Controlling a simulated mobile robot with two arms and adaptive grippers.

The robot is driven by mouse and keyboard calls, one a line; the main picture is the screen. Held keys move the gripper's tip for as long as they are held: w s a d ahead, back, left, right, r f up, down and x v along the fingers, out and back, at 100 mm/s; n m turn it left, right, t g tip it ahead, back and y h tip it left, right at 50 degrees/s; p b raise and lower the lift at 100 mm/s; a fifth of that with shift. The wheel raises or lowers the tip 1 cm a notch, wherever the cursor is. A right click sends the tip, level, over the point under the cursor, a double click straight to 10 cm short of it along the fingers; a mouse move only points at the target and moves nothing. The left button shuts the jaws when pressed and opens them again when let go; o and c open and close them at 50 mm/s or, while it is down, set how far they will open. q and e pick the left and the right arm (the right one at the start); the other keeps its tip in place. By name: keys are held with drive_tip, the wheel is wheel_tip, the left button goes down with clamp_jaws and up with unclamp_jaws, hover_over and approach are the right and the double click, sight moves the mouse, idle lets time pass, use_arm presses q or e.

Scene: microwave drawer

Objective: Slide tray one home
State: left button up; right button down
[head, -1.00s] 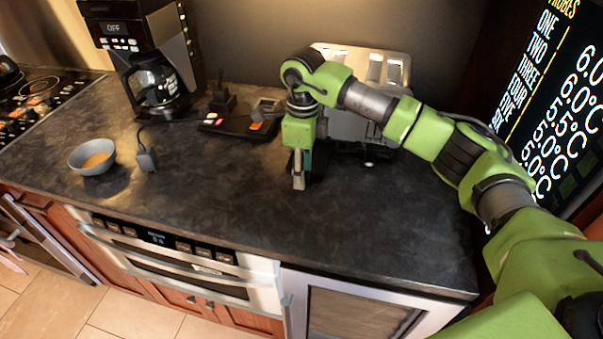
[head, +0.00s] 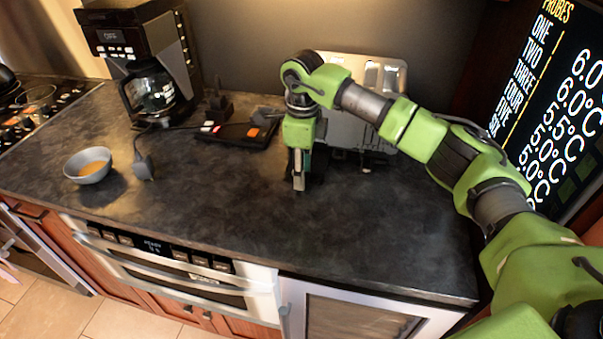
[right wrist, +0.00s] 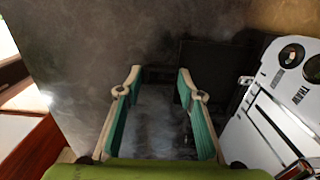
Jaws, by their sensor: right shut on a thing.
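My right gripper (head: 299,185) reaches down to the counter just left of the silver toaster-like appliance (head: 348,132). In the right wrist view its two teal-padded fingers (right wrist: 159,82) are some way apart, with a narrow dark piece (right wrist: 158,74) between the tips. The gripper is shut on this piece, which looks like the front edge of a tray, though no label shows. A dark flat panel (right wrist: 208,62) lies just beyond, close to the white-silver appliance face with knobs (right wrist: 288,100). My arm hides part of the appliance in the head view. My left gripper is not in view.
A black scale-like device (head: 240,133) lies left of the gripper. The coffee maker (head: 150,95) and a grey bowl (head: 88,170) stand farther left. The counter (head: 240,210) in front is clear. A display board (head: 560,110) stands at the right.

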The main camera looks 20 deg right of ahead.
drive_tip(key=shift+w+d+b, duration=0.15)
drive_tip(key=shift+w+d, duration=0.3)
drive_tip(key=shift+w, duration=0.25)
drive_tip(key=shift+w+d+b, duration=0.15)
drive_tip(key=shift+w+d, duration=0.3)
drive_tip(key=shift+w, duration=0.25)
drive_tip(key=shift+w+d, duration=0.1)
drive_tip(key=c, duration=1.3)
unclamp_jaws()
drive_tip(key=shift+r, duration=0.1)
drive_tip(key=shift+s+a, duration=0.2)
drive_tip(key=shift+a, duration=0.2)
drive_tip(key=shift+s+a+r+p, duration=0.2)
drive_tip(key=shift+s+a+p, duration=0.25)
drive_tip(key=shift+a, duration=0.1)
drive_tip(key=shift+s+a+r+p, duration=0.2)
drive_tip(key=shift+s+a, duration=0.1)
drive_tip(key=shift+s, duration=0.2)
drive_tip(key=shift+s+a+r+p, duration=0.15)
drive_tip(key=shift+s+a, duration=0.15)
drive_tip(key=shift+s, duration=0.15)
drive_tip(key=shift+s+a+r+p, duration=0.3)
drive_tip(key=shift+s+a, duration=0.35)
drive_tip(key=shift+s, duration=0.3)
drive_tip(key=shift+s+a+r+p, duration=0.2)
drive_tip(key=shift+s+a+r, duration=0.1)
drive_tip(key=shift+s+a, duration=0.5)
